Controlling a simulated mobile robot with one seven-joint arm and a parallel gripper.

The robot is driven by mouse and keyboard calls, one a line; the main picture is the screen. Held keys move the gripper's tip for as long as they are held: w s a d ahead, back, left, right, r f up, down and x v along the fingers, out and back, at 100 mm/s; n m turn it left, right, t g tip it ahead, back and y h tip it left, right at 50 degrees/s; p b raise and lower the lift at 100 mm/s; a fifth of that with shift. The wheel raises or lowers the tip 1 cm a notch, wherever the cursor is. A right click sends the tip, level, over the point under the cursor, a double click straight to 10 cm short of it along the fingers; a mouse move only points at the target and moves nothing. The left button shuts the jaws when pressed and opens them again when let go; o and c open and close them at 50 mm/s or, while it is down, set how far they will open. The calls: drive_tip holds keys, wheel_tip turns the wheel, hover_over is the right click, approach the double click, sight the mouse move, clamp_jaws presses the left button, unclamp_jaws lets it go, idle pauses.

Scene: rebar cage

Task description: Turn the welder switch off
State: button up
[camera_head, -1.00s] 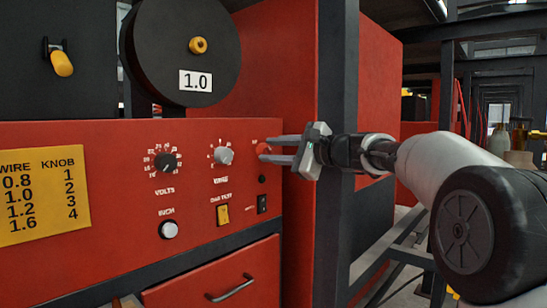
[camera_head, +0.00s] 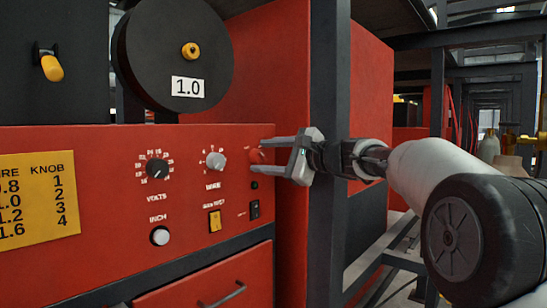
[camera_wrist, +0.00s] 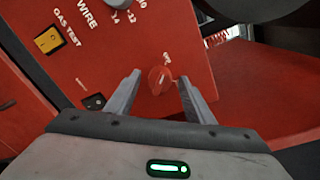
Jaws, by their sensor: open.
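The red rotary switch (camera_head: 256,156) is at the right end of the red welder panel (camera_head: 110,150). In the wrist view the red switch (camera_wrist: 160,80) has a pale pointer mark and sits between the two fingers. My gripper (camera_head: 268,156) is open, its fingers pointing at the panel on either side of the switch. In the wrist view my gripper (camera_wrist: 158,92) shows a gap on both sides of the switch. Whether a finger touches it I cannot tell. The label above the switch is too small to read surely.
Left of the switch are the grey wire knob (camera_head: 216,161) and the black volts knob (camera_head: 157,168). Below are a yellow gas test switch (camera_head: 214,221), a black rocker (camera_head: 255,209) and a white inch button (camera_head: 160,236). A dark upright post (camera_head: 328,215) stands close by my arm.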

drive_tip(key=v, duration=1.7)
drive_tip(key=shift+d+b, duration=0.15)
drive_tip(key=shift+b, duration=0.3)
drive_tip(key=shift+s, duration=0.15)
